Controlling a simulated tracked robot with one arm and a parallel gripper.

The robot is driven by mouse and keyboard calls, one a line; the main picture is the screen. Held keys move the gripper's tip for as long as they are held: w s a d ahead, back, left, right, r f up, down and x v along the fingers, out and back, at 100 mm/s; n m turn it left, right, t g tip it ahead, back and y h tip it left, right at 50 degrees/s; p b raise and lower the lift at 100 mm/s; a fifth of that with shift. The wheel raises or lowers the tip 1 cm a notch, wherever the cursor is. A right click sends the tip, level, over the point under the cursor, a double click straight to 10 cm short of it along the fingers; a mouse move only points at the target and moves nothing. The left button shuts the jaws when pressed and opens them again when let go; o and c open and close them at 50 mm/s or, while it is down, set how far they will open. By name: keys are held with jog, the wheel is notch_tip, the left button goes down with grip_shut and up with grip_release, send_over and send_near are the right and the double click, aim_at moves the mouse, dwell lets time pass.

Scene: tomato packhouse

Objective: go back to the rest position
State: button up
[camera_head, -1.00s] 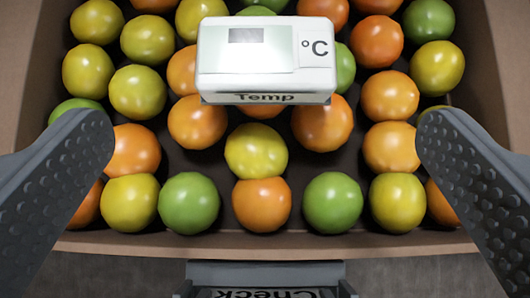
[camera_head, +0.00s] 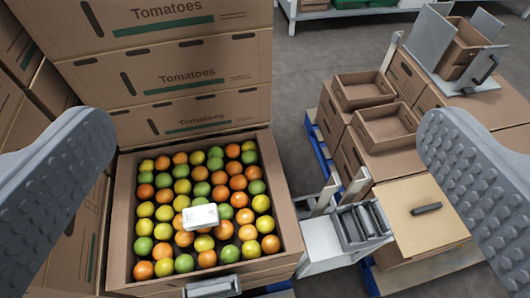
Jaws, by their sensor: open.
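My gripper (camera_head: 265,165) is open and empty, with one grey dimpled finger at each side of the view. It is high above and apart from everything below. An open cardboard box (camera_head: 125,225) full of green, yellow and orange tomatoes stands below, left of the middle. A white temperature logger (camera_head: 201,217) lies on top of the tomatoes, near the box's middle.
Stacked closed tomato boxes (camera_head: 190,80) rise behind the open box. To the right are small open cartons (camera_head: 362,90), a grey holder (camera_head: 360,226) on a white stand, and a tan board (camera_head: 415,205) with a dark handle-like piece. Grey floor (camera_head: 330,60) shows at the back.

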jog(key=s+d+r, duration=0.2)
jog(key=s+r, duration=0.3)
jog(key=shift+d+r+m+t+h, duration=0.2)
jog(key=shift+r+m+t+h, duration=0.1)
jog(key=shift+r+t+h, duration=0.1)
dwell(4.8)
